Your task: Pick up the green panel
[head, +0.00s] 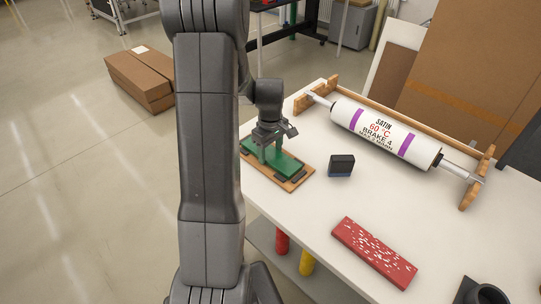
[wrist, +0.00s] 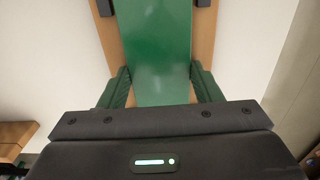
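The green panel (head: 277,160) lies flat on a wooden board (head: 303,181) at the near left corner of the white table. In the wrist view the glossy green panel (wrist: 157,45) runs up the middle, with the wood (wrist: 204,40) showing along both sides. My gripper (head: 271,150) is over the panel, pointing down and partly covering it. In the wrist view the fingers of my gripper (wrist: 160,75) stand far apart, one at each long edge of the panel. Whether the fingertips press on the edges or leave a small gap cannot be told.
A small dark block (head: 341,166) stands right of the board. A white roller (head: 386,133) lies in a wooden cradle behind. A red speckled slab (head: 374,252) lies nearer the front, with a black round part (head: 487,293) at the corner. The table between them is clear.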

